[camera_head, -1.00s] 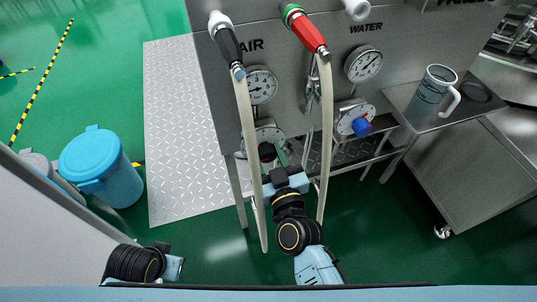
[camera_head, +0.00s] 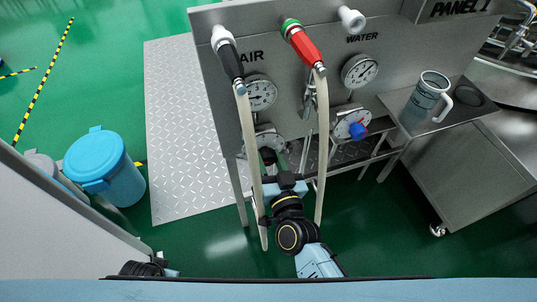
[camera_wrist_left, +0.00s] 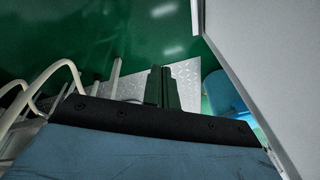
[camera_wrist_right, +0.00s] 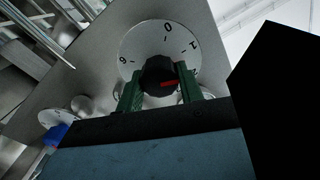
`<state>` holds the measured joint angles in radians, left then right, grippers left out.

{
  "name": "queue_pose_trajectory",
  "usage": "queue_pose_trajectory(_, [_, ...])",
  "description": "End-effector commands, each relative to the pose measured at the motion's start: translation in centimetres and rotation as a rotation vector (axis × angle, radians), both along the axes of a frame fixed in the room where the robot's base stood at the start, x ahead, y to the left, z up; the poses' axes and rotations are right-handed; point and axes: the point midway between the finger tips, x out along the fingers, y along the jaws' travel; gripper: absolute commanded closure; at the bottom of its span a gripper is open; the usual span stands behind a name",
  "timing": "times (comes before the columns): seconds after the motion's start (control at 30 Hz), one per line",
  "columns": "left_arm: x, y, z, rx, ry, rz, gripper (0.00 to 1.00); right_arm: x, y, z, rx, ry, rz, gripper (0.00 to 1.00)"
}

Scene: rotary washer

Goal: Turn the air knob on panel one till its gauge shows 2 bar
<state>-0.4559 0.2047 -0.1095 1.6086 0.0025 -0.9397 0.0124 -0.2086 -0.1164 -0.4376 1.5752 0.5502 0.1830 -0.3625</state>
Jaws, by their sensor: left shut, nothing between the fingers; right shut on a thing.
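The air knob is black with a red pointer mark; it shows in the right wrist view (camera_wrist_right: 158,76) in front of a white numbered dial (camera_wrist_right: 135,45). My right gripper (camera_wrist_right: 160,88) has its green fingers on both sides of the knob and is shut on it. In the head view my right gripper (camera_head: 275,160) is below the air gauge (camera_head: 260,93), partly behind the black-handled hose. The gauge's needle is too small to read surely. My left gripper (camera_wrist_left: 162,88) is shut and empty, pointing over the green floor.
The water gauge (camera_head: 359,71) and its blue knob (camera_head: 358,131) are to the right. A pale hose (camera_head: 247,150) and a red-handled hose (camera_head: 305,47) hang near my right arm. A mug (camera_head: 427,98) stands on the side shelf. A blue bin (camera_head: 104,167) stands at left.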

Motion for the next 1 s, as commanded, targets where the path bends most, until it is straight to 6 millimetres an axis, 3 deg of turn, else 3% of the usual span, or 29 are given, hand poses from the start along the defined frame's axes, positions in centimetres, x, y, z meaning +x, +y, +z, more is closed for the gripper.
queue_pose_trajectory(0.5, [-2.2, 0.5, -3.0, 0.001, 0.025, -0.009, 1.00, 0.1, -0.1, 0.0, 0.329, 0.105, -0.001, 0.86])
queue_pose_trajectory(1.0, [-2.7, 0.6, -3.5, 0.002, 0.031, -0.010, 1.00, 0.1, -0.1, 0.0, 0.394, 0.127, -0.002, 0.86])
